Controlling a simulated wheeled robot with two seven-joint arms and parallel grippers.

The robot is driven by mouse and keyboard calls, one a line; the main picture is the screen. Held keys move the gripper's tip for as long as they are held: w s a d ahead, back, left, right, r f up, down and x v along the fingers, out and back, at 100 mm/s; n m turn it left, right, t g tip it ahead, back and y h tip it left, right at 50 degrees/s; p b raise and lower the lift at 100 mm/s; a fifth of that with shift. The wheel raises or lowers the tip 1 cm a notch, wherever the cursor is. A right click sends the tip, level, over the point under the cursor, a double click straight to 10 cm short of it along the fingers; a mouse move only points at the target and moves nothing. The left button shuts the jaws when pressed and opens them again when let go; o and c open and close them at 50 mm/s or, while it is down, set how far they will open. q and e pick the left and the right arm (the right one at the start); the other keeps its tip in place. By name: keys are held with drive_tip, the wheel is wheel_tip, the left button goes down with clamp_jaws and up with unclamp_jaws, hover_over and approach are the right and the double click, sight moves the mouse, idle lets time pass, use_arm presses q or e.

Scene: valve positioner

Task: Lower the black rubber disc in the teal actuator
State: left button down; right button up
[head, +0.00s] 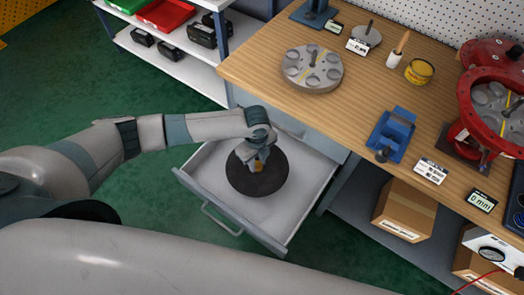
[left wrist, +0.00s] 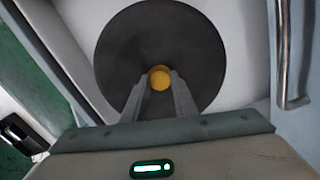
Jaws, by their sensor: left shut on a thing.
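The black rubber disc (head: 262,180) is in the open drawer, below the bench. It also fills the upper middle of the left wrist view (left wrist: 190,50). A small yellow knob (left wrist: 159,78) stands at its centre. My left gripper (head: 258,163) reaches down over the disc, and its two fingers are shut on the yellow knob. I cannot tell whether the disc touches the drawer floor. The red actuator housing (head: 468,110) stands on the bench at the far right, with a grey plate inside. No teal actuator can be made out. My right gripper is not in view.
The open drawer (head: 215,203) has raised walls and a front handle (head: 222,219). On the wooden bench are a round grey plate (head: 312,68), a blue vise (head: 391,135), a yellow tin (head: 419,71) and display labels. A shelf with bins stands behind left.

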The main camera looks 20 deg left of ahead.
use_arm(q)
drive_tip(key=shift+r, duration=0.1)
drive_tip(key=shift+s+a+r+n, duration=0.15)
drive_tip(key=shift+s+r+n, duration=0.1)
drive_tip(key=shift+r+n, duration=0.75)
drive_tip(key=s+a+r+n, duration=0.2)
drive_tip(key=s+r+n, duration=0.2)
drive_tip(key=r+n, duration=0.4)
drive_tip(key=s+a+r+n, duration=0.3)
drive_tip(key=r+n, duration=0.5)
drive_tip(key=n, duration=0.7)
drive_tip(key=shift+s+a+r, duration=0.15)
drive_tip(key=shift+s+a, duration=0.2)
drive_tip(key=shift+s, duration=0.2)
drive_tip(key=shift+d, duration=0.1)
